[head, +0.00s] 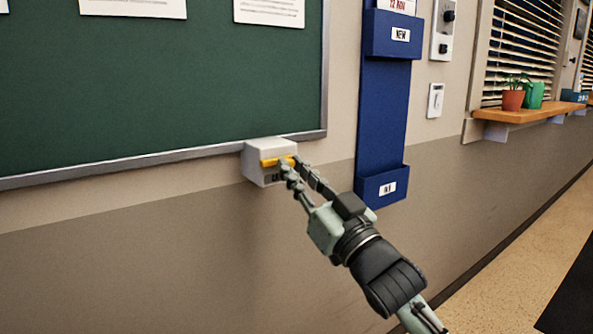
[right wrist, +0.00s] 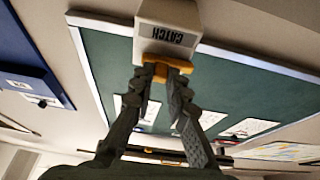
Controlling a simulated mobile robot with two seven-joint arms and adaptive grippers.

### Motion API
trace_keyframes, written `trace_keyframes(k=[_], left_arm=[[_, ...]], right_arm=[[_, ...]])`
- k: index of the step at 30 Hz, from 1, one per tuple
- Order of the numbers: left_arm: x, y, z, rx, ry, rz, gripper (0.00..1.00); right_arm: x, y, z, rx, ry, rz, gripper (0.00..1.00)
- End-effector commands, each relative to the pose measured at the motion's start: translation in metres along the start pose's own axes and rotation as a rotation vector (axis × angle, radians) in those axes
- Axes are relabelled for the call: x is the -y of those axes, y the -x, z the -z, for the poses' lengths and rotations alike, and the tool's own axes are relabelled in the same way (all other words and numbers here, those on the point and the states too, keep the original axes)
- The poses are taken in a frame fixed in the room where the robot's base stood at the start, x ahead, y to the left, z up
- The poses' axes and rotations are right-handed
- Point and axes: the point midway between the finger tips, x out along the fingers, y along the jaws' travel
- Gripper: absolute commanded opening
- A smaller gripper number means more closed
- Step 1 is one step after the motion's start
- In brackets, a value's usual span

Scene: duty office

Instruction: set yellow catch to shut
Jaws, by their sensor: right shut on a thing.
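The yellow catch (head: 271,162) is a small bar on the front of a white box (head: 258,175) fixed to the wall at the lower edge of the green board. In the right wrist view the yellow catch (right wrist: 168,63) sits beside the box's dark label, which reads CATCH. My right gripper (head: 291,164) reaches the catch from the lower right. Its fingers (right wrist: 160,78) are closed on the catch, one on each side, and hide part of it. My left gripper is in neither view.
A blue wall holder (head: 382,110) hangs just right of the box, close to my right gripper. A light switch (head: 435,100) and a wooden shelf (head: 530,112) with a potted plant (head: 513,98) are farther right. The wall below the box is bare.

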Motion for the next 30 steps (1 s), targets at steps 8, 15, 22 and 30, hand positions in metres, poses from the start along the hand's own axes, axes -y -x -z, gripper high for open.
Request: trace_keyframes(k=[8,15,22,30], left_arm=[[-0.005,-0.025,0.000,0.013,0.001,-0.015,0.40],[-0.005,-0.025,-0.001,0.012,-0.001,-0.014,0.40],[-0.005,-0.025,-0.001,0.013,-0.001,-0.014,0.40],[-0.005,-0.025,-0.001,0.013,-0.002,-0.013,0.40]], right_arm=[[0.035,0.000,0.000,0.002,-0.003,0.002,0.00],[0.037,0.000,-0.001,0.001,-0.003,0.006,0.00],[0.036,0.000,-0.001,0.001,-0.003,0.004,0.36],[0.035,0.002,-0.001,0.001,-0.002,0.002,0.36]])
